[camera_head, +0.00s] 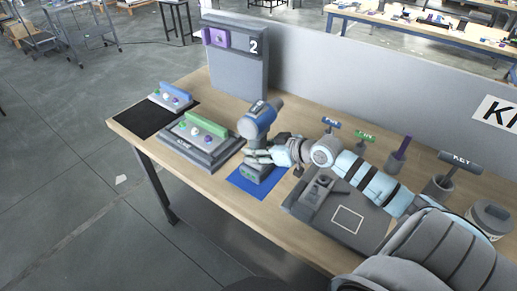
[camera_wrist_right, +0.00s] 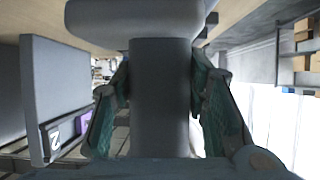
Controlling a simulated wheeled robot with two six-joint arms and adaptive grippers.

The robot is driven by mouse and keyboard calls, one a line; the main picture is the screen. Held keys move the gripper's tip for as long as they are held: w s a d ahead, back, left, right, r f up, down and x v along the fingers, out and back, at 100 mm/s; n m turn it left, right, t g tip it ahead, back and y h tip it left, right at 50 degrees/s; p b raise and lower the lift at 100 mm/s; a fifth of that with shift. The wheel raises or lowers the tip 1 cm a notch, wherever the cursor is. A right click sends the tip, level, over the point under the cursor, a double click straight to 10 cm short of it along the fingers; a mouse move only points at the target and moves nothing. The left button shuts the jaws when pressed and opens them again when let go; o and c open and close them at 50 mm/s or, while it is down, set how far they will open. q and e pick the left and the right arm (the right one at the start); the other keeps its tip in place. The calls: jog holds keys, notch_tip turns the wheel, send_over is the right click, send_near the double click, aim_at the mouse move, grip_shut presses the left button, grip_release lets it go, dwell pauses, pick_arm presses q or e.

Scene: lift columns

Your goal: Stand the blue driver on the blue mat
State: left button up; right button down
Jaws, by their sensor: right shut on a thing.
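The blue driver (camera_head: 261,118) is upright over the blue mat (camera_head: 240,182), its blue head at the top and its dark foot at the mat. I cannot tell for sure whether the foot touches the mat. My right gripper (camera_head: 262,156) comes in from the right and is shut on the driver's grey handle. In the right wrist view the handle (camera_wrist_right: 160,100) stands between the two fingers of my right gripper (camera_wrist_right: 160,88). The fingers and arm hide part of the handle and mat. My left gripper is not in view.
A grey stepped block with a green bar (camera_head: 206,126) stands just left of the mat. A grey fixture tray (camera_head: 345,222) lies to the right. A tall grey panel marked 2 (camera_head: 236,70) stands behind. A black mat (camera_head: 140,118) lies at the far left.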

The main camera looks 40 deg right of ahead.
jog(key=shift+f, duration=0.15)
dwell(0.3)
jog(key=c, duration=0.9)
grip_release()
jog(key=shift+o, duration=0.3)
jog(key=shift+a, duration=0.1)
jog(key=shift+s+f, duration=0.1)
